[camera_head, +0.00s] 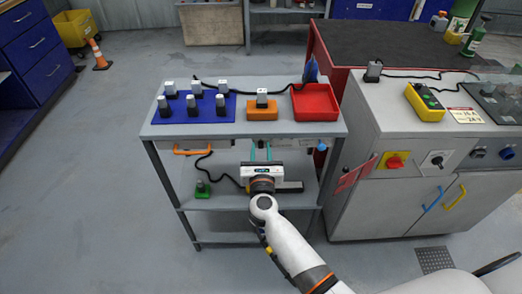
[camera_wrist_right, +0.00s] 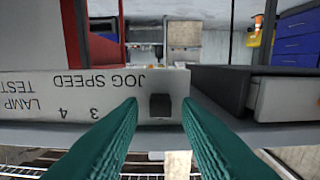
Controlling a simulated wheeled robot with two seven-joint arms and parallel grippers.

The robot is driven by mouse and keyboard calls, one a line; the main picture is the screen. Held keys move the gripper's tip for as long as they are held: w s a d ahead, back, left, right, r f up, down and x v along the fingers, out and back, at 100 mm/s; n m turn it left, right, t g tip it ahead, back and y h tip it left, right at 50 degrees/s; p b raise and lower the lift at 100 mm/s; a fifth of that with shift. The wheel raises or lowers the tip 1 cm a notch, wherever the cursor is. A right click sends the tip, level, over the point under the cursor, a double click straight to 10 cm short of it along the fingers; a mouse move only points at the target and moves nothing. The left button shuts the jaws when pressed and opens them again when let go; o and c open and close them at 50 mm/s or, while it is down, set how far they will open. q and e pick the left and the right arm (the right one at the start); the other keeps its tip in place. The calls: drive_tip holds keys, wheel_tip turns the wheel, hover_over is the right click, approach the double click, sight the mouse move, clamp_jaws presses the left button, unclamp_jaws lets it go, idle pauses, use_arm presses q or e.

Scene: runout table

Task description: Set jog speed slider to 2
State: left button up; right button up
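The jog speed slider shows in the right wrist view as a small dark square knob (camera_wrist_right: 160,105) on a pale panel (camera_wrist_right: 45,88) lettered JOG SPEED, upside down in this view. The figures 3 and 4 show to the left of the knob; other figures are hidden or unreadable. My right gripper (camera_wrist_right: 160,102) is open, with one teal finger on each side of the knob in the picture and a gap to both. In the head view the right gripper (camera_head: 261,153) is at the grey table's front edge (camera_head: 240,138). My left gripper is out of view.
A blue board with several grey-topped blocks (camera_head: 195,110), an orange block (camera_head: 262,108) and a red tray (camera_head: 315,103) are on the grey table. A lower shelf (camera_head: 225,200) is below the gripper. A control cabinet (camera_head: 390,190) stands close on the right.

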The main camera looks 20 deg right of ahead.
sight(271, 141)
clamp_jaws()
drive_tip(key=shift+s+d, duration=0.25)
drive_tip(key=shift+d, duration=0.5)
drive_tip(key=shift+s+d, duration=0.2)
drive_tip(key=shift+d, duration=0.55)
drive_tip(key=shift+o, duration=1)
unclamp_jaws()
